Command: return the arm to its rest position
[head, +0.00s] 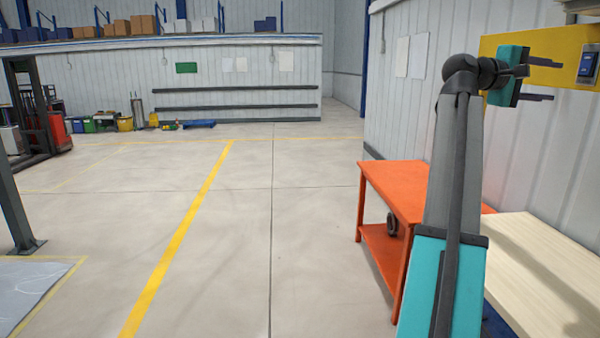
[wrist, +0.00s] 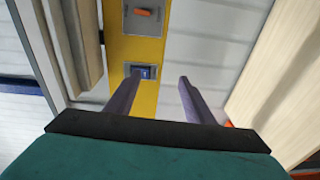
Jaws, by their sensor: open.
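My arm (head: 457,180) rises at the right of the head view and bends over to the right at its top. My gripper (head: 548,80) is at the upper right, in front of the yellow panel (head: 510,46) on the wall. Its two dark fingers point to the right and are apart with nothing between them. In the wrist view the gripper (wrist: 154,88) also shows its two fingers spread, reaching toward the yellow panel (wrist: 151,50). A blue switch (head: 588,64) in a grey box sits on the panel; in the wrist view the switch (wrist: 143,71) is near the left fingertip.
An orange table (head: 400,185) with a lower shelf stands behind my arm. A pale wooden top (head: 545,275) is at the lower right. An orange control (wrist: 143,12) sits on the panel in the wrist view. The floor (head: 300,240) left of the table is clear.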

